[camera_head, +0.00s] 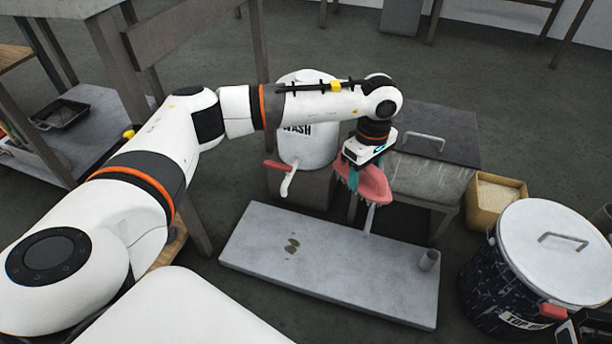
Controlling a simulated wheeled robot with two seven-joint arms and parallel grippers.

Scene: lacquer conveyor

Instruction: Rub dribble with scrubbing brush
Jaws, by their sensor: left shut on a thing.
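My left gripper (362,166) is shut on a pink scrubbing brush (374,184), held above the back edge of a grey slab (340,290). Teal parts show beside the pink body, and a pale rod hangs below it; I cannot tell whether the rod belongs to the brush. A small brown dribble (291,246) lies on the left part of the slab, apart from the brush. Pale streaks (428,176) also run down the front of a lidded grey box. A dark piece at the bottom right corner looks like my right gripper (592,328); its fingers are not visible.
A white wash tank (308,146) with a red-handled tap stands behind the slab. The grey box (440,135) is right of the brush. A lidded drum (550,250) and yellow bin (494,204) are at right.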

